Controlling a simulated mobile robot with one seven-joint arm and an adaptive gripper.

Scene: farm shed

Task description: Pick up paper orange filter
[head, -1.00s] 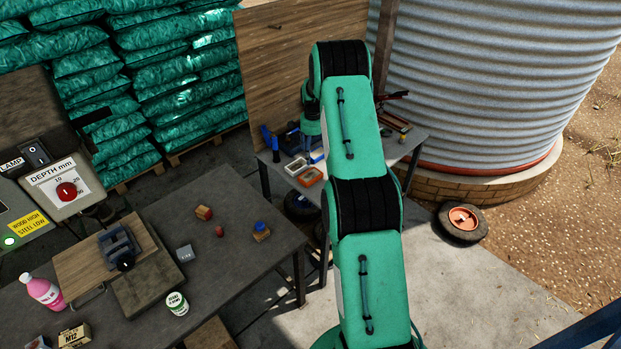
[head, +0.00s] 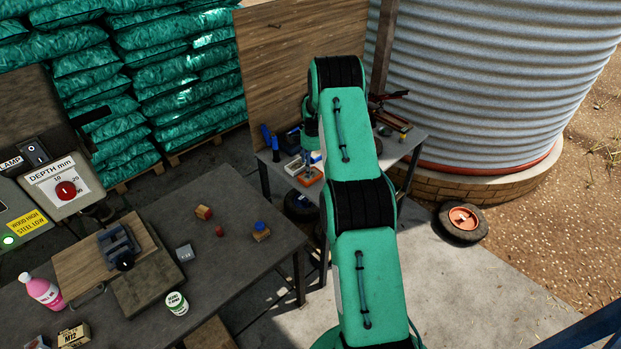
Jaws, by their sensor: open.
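The paper orange filter (head: 309,178), a small orange-framed piece with a pale middle, lies on the small bench by the wooden panel. A similar white-framed piece (head: 292,168) lies just left of it. My gripper (head: 307,170) points down at the filter, over its back part. It is open, with no object seen in it. The picture is too small to tell whether the fingertips touch the filter or hover just above it. My arm hides part of the bench to the right.
Blue items (head: 268,138) stand at the bench's back left, close to my gripper. A red-handled tool (head: 390,97) lies at its right. The dark workbench (head: 215,275) in front holds a vise (head: 118,243), small blocks and bottles. A wheel (head: 461,222) lies on the floor.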

